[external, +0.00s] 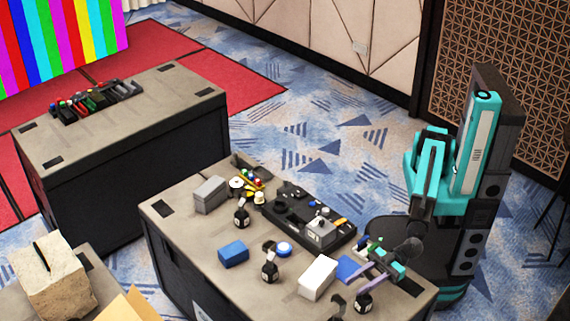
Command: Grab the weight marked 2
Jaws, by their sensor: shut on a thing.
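Three small black weights with pale marks stand on the near grey-topped table (172,232). One weight (241,222) is near the grey box, one weight (270,272) is near the table's middle, and one weight (364,304) is near the front right. The marks are too small to read, so I cannot tell which weight is marked 2. My gripper (364,285) reaches down from the right and is shut on the front right weight, around its upper part. Whether this weight touches the table is unclear.
A blue box (233,253), a white box (317,278), a grey box (210,195) and a blue round thing (284,250) stand close by. A black tray (337,238) with tools lies at the back. The table's left front is clear.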

